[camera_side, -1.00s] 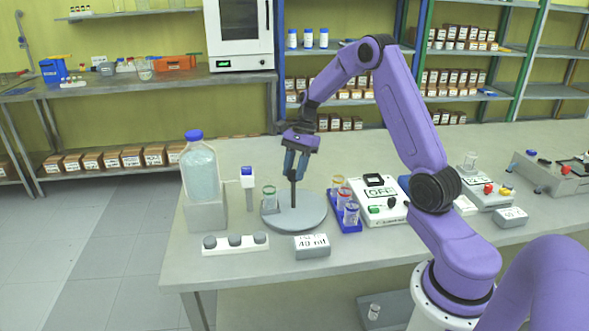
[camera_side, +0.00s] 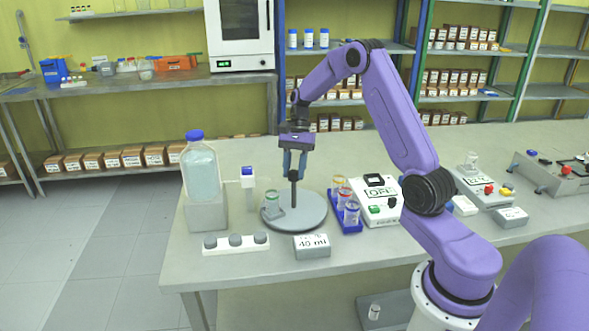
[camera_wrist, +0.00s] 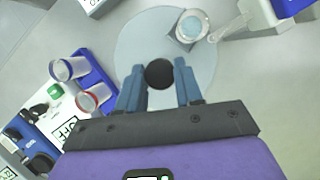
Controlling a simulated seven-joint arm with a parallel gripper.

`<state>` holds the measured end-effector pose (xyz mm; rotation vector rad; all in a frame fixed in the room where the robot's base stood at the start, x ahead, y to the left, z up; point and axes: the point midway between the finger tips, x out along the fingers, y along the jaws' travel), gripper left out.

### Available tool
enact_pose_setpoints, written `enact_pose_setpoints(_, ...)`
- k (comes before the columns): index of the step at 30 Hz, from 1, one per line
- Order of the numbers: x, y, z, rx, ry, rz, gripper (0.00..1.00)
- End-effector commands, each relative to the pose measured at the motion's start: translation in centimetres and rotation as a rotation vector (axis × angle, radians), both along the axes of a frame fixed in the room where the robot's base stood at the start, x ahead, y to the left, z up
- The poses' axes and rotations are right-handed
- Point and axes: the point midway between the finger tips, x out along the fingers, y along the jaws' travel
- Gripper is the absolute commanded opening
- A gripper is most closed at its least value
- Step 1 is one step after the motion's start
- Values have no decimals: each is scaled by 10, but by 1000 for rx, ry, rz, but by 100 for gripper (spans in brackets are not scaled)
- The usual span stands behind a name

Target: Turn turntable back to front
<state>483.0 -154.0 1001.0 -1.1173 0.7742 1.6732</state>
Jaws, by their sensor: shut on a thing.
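The turntable (camera_side: 310,218) is a grey round disc on the bench, with a dark upright post (camera_side: 293,190) at its middle. My gripper (camera_side: 294,172) points down over the disc and is shut on the top of this post. In the wrist view the dark round post top (camera_wrist: 159,73) sits between the two blue fingers. A glass beaker (camera_side: 272,198) stands on the turntable at its left side, on a small grey holder. It also shows in the wrist view (camera_wrist: 191,27) near the disc's edge.
A blue rack (camera_side: 345,224) with several glass beakers stands close to the disc's right. A white device with a display (camera_side: 378,208) is beyond it. A dispenser (camera_side: 248,180), a large bottle (camera_side: 199,170) and a "40 ml" block (camera_side: 312,246) stand around the disc.

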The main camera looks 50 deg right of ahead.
Motion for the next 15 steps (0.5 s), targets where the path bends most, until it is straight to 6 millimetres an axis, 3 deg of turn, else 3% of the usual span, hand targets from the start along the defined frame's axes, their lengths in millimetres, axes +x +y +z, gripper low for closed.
enact_pose_setpoints(15, 2, 0, 1, 0, -2, 257, 0)
